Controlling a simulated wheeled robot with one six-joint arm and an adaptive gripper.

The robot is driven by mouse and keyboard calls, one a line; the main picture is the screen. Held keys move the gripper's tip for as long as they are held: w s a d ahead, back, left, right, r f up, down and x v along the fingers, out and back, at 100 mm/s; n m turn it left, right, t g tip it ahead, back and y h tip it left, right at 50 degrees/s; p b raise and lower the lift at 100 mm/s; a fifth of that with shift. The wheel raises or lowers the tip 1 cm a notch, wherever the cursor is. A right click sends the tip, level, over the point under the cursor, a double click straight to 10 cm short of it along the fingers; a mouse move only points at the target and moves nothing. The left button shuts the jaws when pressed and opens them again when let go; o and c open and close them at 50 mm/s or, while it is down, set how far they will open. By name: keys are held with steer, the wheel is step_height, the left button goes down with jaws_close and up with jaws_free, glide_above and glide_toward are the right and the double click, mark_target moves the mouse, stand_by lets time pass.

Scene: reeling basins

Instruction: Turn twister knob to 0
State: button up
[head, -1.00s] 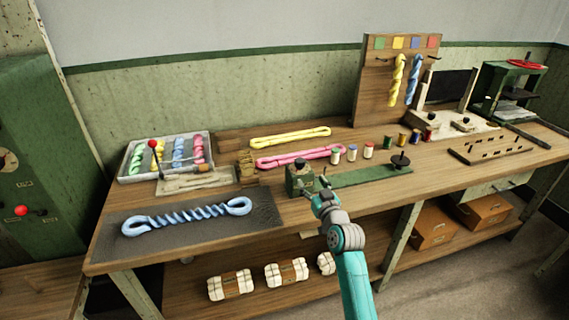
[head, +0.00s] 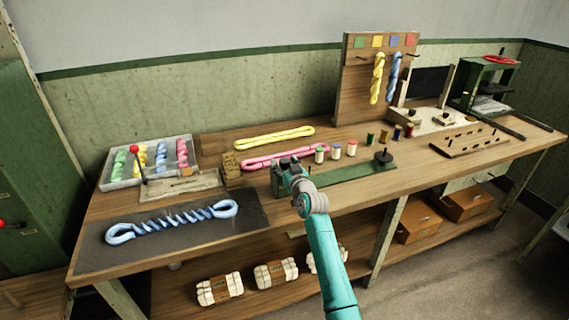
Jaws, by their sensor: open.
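The twister is a green box (head: 276,183) joined to a long green base plate (head: 350,176), with a black post (head: 383,157) at the plate's right end. It stands near the middle front of the bench. My gripper (head: 289,163) is open at the green box and covers most of it from this view. The knob on the box is hidden or merges with the dark fingers. I cannot tell its setting, or whether the fingers touch it.
A pink skein (head: 290,157) and a yellow skein (head: 273,138) lie behind the twister. Small thread spools (head: 336,151) stand behind its plate. A twisted blue skein (head: 172,223) lies on a dark mat (head: 250,228) at left. A pegboard stand (head: 352,80) rises at the back.

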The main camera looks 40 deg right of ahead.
steer(key=c, duration=1.2)
steer(key=shift+o, duration=0.2)
steer(key=shift+d+n+y, duration=0.1)
steer(key=shift+n+y, duration=0.5)
steer(key=shift+y, duration=0.3)
steer(key=shift+n+t+y, duration=0.3)
steer(key=shift+n+y, duration=1.1)
steer(key=shift+y, duration=0.8)
steer(key=n+g+y, duration=0.1)
steer(key=n+y, duration=0.2)
steer(key=y, duration=0.2)
steer(key=shift+r, duration=0.15)
steer(key=n+g+y, duration=0.2)
steer(key=n+y, duration=0.1)
steer(key=y, duration=0.1)
steer(key=shift+n+g+y, duration=0.9)
steer(key=shift+y, duration=0.1)
steer(key=shift+f+n+g+y, duration=0.2)
steer(key=shift+n+g+y, duration=0.9)
steer(key=shift+g+y, duration=0.15)
